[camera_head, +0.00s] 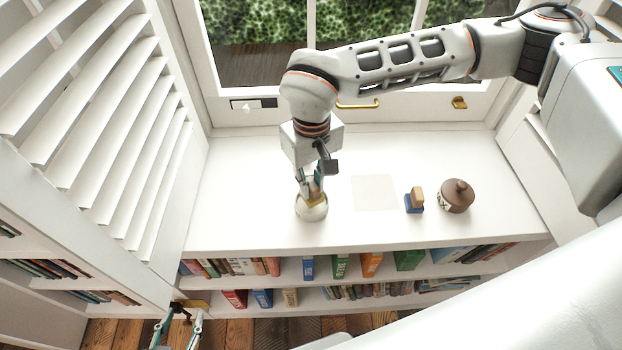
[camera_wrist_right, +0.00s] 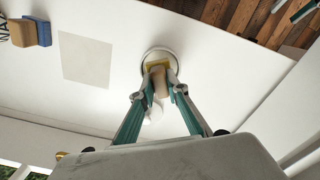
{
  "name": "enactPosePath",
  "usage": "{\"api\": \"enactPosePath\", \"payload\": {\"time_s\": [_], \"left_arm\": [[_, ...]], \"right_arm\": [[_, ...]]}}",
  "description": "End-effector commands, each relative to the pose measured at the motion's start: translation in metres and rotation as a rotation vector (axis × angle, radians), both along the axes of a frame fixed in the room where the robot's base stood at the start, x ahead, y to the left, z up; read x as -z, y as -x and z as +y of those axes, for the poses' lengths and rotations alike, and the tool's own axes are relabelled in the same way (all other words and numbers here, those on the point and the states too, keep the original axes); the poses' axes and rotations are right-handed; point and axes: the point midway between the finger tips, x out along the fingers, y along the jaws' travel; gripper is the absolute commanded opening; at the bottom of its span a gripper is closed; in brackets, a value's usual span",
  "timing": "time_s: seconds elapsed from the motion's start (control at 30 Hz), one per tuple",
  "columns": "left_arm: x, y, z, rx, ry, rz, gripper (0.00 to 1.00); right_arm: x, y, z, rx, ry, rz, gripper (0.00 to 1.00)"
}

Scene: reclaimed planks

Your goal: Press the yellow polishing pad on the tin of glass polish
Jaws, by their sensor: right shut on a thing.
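My right gripper (camera_head: 313,190) reaches down from above and is shut on a polishing pad with a tan block handle (camera_wrist_right: 160,82). The pad's yellow face (camera_wrist_right: 157,64) points down at the round, pale tin (camera_head: 311,211). In the right wrist view, the tin's rim (camera_wrist_right: 147,56) shows around the pad and the fingertips (camera_wrist_right: 161,80). The pad is over or in the tin's opening; I cannot tell whether it touches the polish. My left gripper (camera_head: 182,314) is low at the left, in front of the shelves and away from the tin; its fingertips are unclear.
A pale square sheet (camera_head: 375,192) lies right of the tin on the white ledge (camera_head: 250,225). Beyond it stand a blue pad with a wooden block (camera_head: 414,202) and a brown lidded pot (camera_head: 457,194). Bookshelves (camera_head: 340,268) lie below; slatted shutters (camera_head: 100,120) stand left.

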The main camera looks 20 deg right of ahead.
Motion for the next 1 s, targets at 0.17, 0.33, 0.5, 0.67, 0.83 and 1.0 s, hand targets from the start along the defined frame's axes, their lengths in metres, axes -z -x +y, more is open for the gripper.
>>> {"api": "enactPosePath", "payload": {"time_s": [0.17,0.33,0.5,0.67,0.83,1.0], "left_arm": [[0.0017,0.0026,0.0001,0.001,-0.001,0.005,0.40],[0.0034,0.0056,-0.0005,0.002,-0.001,0.011,0.40],[0.0013,0.0058,-0.0016,0.003,0.001,0.010,0.40],[-0.0005,0.0052,-0.0019,0.003,0.002,0.008,0.40],[0.0000,0.0054,-0.0019,0.004,0.003,0.008,0.40],[0.0001,0.0055,-0.0019,0.004,0.002,0.008,0.40]], "right_arm": [[-0.0010,-0.0002,-0.0001,0.000,0.000,-0.001,0.00],[-0.0013,-0.0002,-0.0001,0.000,0.000,-0.001,0.00],[-0.0018,-0.0003,-0.0001,0.000,0.001,-0.002,0.00],[-0.0014,-0.0005,-0.0001,0.000,0.001,-0.002,0.00],[-0.0007,-0.0004,0.0000,0.000,0.000,-0.001,0.00],[-0.0007,-0.0004,0.0000,0.000,0.000,-0.001,0.00]]}}
